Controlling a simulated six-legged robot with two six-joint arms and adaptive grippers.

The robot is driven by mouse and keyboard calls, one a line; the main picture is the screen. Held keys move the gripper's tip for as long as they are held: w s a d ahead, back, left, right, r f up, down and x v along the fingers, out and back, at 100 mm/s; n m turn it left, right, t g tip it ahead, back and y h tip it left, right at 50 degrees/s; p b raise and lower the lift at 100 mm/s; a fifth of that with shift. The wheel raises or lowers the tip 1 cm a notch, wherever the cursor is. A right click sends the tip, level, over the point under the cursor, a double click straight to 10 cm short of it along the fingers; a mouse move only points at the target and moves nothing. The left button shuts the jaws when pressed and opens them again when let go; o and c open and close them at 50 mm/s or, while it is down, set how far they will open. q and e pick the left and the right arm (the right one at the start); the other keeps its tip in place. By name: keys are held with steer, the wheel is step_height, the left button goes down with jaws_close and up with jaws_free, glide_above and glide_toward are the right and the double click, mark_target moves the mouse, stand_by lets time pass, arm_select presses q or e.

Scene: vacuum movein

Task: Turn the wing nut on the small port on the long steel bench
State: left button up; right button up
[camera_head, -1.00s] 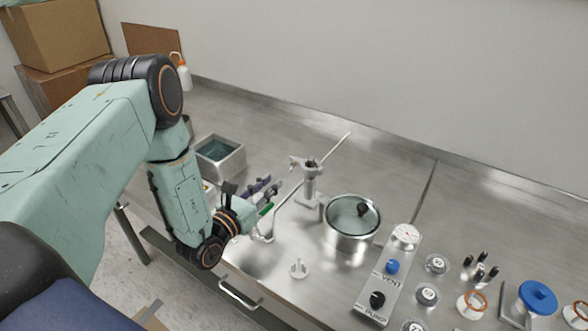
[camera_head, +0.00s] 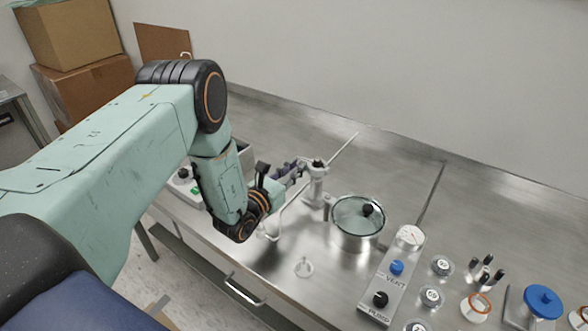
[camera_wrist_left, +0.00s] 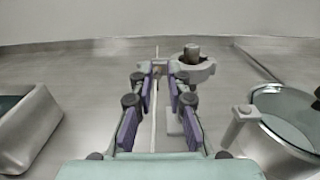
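The small port (camera_head: 315,183) is a short grey steel post with a clamp head on the long steel bench (camera_head: 374,150). In the left wrist view its round clamp head (camera_wrist_left: 194,66) is just right of the fingertips. A small grey piece, likely the wing nut (camera_wrist_left: 158,68), shows between the tips; I cannot tell whether they touch it. My left gripper (camera_head: 296,170) reaches the port's left side and also shows in the wrist view (camera_wrist_left: 159,82), its purple-padded fingers apart. It partly hides the port's left side in the head view. My right gripper is not in view.
A glass-lidded steel pot (camera_head: 355,225) stands close right of the port, then a pump and vent panel (camera_head: 393,275) and several small fittings. A steel basin (camera_wrist_left: 30,128) is left.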

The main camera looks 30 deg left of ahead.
arm_select(q)
steer(key=shift+c, duration=0.8)
steer(key=shift+a, duration=0.3)
jaws_close()
steer(key=shift+d, duration=0.2)
steer(key=shift+a+f+b, duration=0.1)
steer(key=shift+a+b, duration=0.1)
steer(key=shift+b, duration=0.25)
steer(key=shift+n+b, duration=0.3)
steer(key=shift+n, duration=0.2)
steer(key=shift+f+n+b, duration=0.25)
steer(key=shift+n+b, duration=4.15)
steer(key=shift+n, duration=0.65)
steer(key=shift+f+n+b, duration=0.25)
steer(key=shift+n+b, duration=4.1)
steer(key=shift+n, duration=0.65)
steer(key=shift+f+n+b, duration=0.25)
steer(key=shift+n+b, duration=4.15)
steer(key=shift+n, duration=0.65)
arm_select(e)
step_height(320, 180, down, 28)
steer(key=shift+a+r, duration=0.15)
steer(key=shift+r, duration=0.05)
